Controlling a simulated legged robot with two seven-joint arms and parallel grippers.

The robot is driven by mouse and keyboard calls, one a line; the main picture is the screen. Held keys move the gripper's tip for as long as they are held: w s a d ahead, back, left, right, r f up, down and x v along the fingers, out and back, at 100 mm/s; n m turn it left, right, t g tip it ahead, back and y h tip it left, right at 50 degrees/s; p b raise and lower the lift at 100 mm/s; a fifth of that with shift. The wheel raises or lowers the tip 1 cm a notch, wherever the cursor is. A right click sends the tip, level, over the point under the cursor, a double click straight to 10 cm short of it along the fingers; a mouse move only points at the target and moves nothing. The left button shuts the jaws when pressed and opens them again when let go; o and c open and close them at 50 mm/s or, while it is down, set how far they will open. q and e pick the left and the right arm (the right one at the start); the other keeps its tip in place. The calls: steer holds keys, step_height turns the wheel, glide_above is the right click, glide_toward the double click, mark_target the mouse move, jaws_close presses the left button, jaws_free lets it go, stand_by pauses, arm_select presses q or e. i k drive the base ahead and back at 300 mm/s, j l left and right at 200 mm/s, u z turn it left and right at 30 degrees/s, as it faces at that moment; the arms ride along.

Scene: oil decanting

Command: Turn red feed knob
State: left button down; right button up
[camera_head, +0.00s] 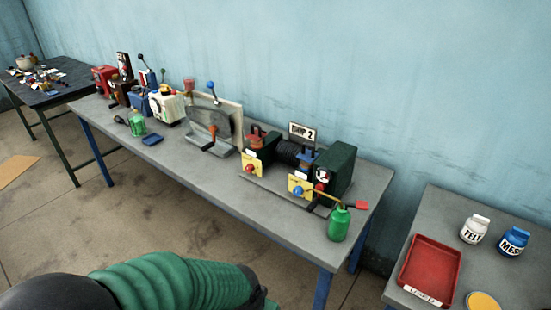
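A red knob (249,168) sits on the front of a yellow plate (249,163) on the left unit of the machine on the long grey table. A second yellow plate (299,186) to its right carries a blue knob (297,190). Another small red part (319,187) shows just right of the blue knob. I cannot read any label naming the feed knob. My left arm's green sleeve crosses the bottom of the view, well in front of the table and apart from the knobs. No gripper fingers show.
A green bottle (340,223) stands at the table's front right corner, near a red-ended lever (361,205). A "DRIP 2" sign (302,132) stands behind the machine. A panel with a crank (211,137) is to the left. A red tray (429,271) lies on the right table.

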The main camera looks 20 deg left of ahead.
mark_target(250, 168)
steer(key=j+z, duration=0.25)
steer(key=z, duration=0.15)
steer(key=i+j+z, duration=0.1)
steer(key=j+z, duration=0.15)
steer(key=z, duration=0.2)
steer(key=j+z, duration=0.2)
steer(key=z, duration=0.2)
steer(key=k+j+z, duration=0.1)
steer(key=j, duration=0.3)
steer(key=k+j+z, duration=0.1)
steer(key=j, duration=0.35)
steer(key=k+j+z, duration=0.1)
steer(key=j, duration=0.3)
steer(key=k+j+z, duration=0.1)
steer(key=j, duration=0.3)
steer(key=k+j+z, duration=0.15)
steer(key=j, duration=0.25)
steer(key=k+j+z, duration=0.1)
steer(key=j, duration=0.3)
steer(key=k+j+z, duration=0.1)
steer(key=k+j, duration=0.15)
steer(key=k+j+z, duration=0.1)
steer(key=j, duration=0.35)
steer(key=k+j, duration=0.25)
steer(key=j, duration=0.15)
steer(key=k+j, duration=0.2)
steer(key=j, duration=0.2)
steer(key=k+j, duration=0.25)
steer(key=j, duration=0.15)
